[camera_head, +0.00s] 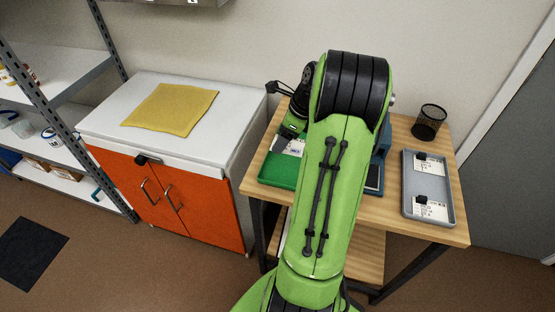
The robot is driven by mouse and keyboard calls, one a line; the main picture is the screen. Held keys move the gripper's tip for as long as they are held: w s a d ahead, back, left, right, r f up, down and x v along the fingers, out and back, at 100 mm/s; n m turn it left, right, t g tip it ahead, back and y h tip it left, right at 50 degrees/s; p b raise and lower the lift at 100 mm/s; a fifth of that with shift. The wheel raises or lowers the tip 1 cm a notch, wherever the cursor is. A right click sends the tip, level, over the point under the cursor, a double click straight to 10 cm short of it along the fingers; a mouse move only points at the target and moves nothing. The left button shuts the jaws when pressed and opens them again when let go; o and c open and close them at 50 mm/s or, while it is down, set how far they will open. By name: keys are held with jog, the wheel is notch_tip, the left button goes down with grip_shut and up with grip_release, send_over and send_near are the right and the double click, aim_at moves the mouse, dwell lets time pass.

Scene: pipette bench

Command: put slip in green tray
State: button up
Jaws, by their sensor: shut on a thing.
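The green tray (275,176) lies on the wooden table, left of my arm, which hides its right side. A white slip (293,147) with dark print shows over the tray. My gripper (285,137) is above the tray's back part, shut on the slip. The fingertips are small and partly hidden, and I cannot tell whether the slip touches the tray floor.
A black mesh cup (429,121) stands at the table's back right. A blue device (384,142) is mostly hidden behind my arm. To the left stands a white-topped cabinet (110,117) with orange doors and a yellow cloth (170,109) on top. A metal shelf (75,67) is at far left.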

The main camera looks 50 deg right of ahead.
aim_at(279, 161)
notch_tip(279, 161, down, 8)
jog(key=b, duration=0.3)
jog(key=shift+r, duration=0.4)
jog(key=o, duration=1.1)
